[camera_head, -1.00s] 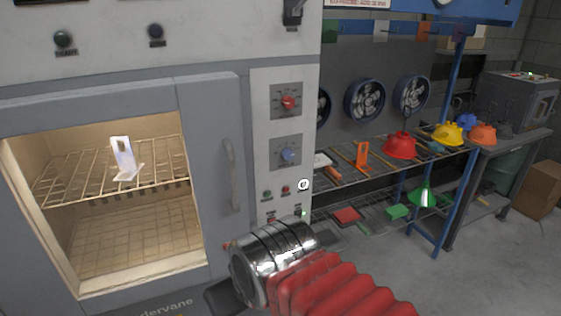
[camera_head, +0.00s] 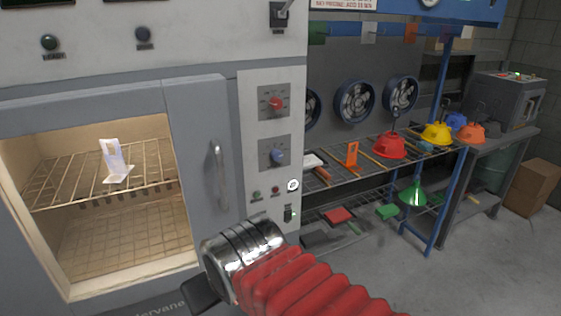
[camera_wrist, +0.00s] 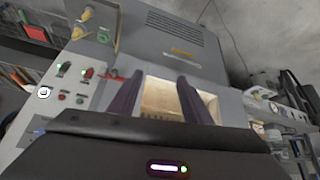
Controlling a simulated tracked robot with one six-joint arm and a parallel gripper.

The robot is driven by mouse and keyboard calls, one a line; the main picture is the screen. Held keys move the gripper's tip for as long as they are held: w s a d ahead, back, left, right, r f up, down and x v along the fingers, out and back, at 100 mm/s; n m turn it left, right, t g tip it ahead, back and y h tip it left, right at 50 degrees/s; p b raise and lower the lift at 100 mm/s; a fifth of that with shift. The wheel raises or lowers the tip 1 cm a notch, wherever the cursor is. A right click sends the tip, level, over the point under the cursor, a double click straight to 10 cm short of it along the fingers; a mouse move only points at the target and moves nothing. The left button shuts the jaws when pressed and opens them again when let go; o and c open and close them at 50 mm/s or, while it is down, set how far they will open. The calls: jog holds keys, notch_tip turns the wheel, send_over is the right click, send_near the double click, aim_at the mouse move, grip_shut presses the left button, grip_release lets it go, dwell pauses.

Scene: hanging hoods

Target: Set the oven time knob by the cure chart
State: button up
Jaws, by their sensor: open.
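The grey oven's control panel (camera_head: 274,78) carries a red knob (camera_head: 276,103) above a blue knob (camera_head: 277,156), each on a grey dial plate. I cannot read the dial marks or tell which knob is for time. A partly cropped white notice (camera_head: 343,4) with red lettering shows at the top; I cannot tell whether it is the cure chart. My gripper (camera_wrist: 160,78) is open and empty, its two dark fingers spread before the lit oven chamber in the wrist view. In the head view my wrist is below and left of the panel; the fingertips are hidden.
A door handle (camera_head: 219,175) stands out left of the panel. A folded white card (camera_head: 114,160) stands on the oven rack (camera_head: 60,184). To the right, a wire shelf (camera_head: 340,178) holds red and yellow hoods. Bare floor lies at lower right.

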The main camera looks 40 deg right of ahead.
jog(key=w+d+r+m+t+h, duration=0.1)
jog(key=w+d+m+t+h, duration=0.1)
jog(key=w+d, duration=0.55)
jog(key=m+t+h, duration=0.3)
jog(key=t+h, duration=0.2)
jog(key=t, duration=0.1)
send_near(278, 157)
jog(key=s+f, duration=0.2)
jog(key=s, duration=0.3)
jog(key=shift+s+d+r+n+t+y, duration=0.1)
jog(key=shift+s+n+t+y, duration=0.2)
jog(key=shift+n+t+y, duration=0.4)
jog(key=shift+s+r+n+t+y, duration=0.1)
jog(key=shift+s+n+t+y, duration=0.2)
jog(key=shift+n+t+y, duration=0.4)
jog(key=x, duration=1.3)
jog(key=shift+w+d+r, duration=0.1)
jog(key=shift+w+d, duration=0.15)
jog(key=shift+w, duration=0.1)
jog(key=shift+a, duration=0.1)
jog(key=c, duration=1)
